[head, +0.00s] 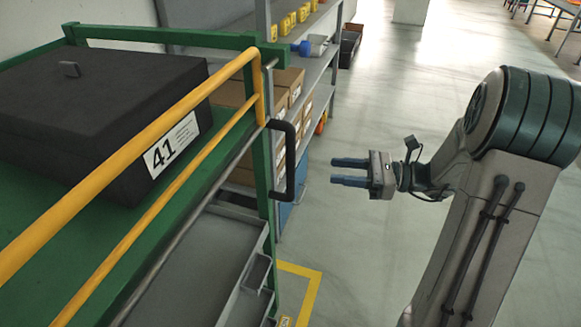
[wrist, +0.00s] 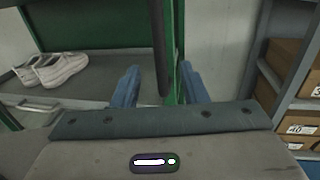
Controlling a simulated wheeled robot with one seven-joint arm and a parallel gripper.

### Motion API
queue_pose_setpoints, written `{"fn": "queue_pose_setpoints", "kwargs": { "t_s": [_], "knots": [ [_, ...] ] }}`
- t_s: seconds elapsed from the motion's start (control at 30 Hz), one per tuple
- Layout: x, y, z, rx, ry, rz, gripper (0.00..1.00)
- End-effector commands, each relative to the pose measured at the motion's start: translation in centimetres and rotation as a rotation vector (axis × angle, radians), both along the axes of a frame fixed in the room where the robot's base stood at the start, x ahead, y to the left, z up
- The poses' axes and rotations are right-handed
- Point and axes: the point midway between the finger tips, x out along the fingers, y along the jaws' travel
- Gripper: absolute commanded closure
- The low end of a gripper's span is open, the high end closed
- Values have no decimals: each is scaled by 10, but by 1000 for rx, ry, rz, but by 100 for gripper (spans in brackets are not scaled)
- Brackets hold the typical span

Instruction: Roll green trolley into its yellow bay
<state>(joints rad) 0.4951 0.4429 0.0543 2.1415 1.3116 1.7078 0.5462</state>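The green trolley (head: 262,150) fills the left of the head view. It has yellow rails (head: 110,165) and a black vertical handle (head: 290,170) on its near right post. My gripper (head: 334,171) is open and empty, right of the handle and pointing at it, with a gap between. In the wrist view the dark handle (wrist: 160,50) and a green post (wrist: 174,40) appear between my two blue fingers (wrist: 158,82). Yellow floor tape (head: 312,290) shows beside the trolley's lower right; the rest of that marking is hidden.
A black box (head: 100,85) labelled 41 lies on the trolley's top. White shoes (wrist: 55,70) sit on a grey shelf in the wrist view. A grey rack (head: 322,65) with cardboard boxes (head: 290,82) stands behind the trolley. Open floor (head: 400,80) lies to the right.

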Motion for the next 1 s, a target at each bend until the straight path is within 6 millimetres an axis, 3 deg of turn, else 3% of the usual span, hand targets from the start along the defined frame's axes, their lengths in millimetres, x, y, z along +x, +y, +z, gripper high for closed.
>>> {"fn": "queue_pose_setpoints", "kwargs": {
  "t_s": [0.3,0.5,0.7,1.0],
  "knots": [
    [9,69,0,-2,0,6,61],
    [14,101,0,-3,-1,5,61],
    [17,116,0,-3,-1,3,61],
    [17,117,0,-4,0,2,61]
  ]
}}
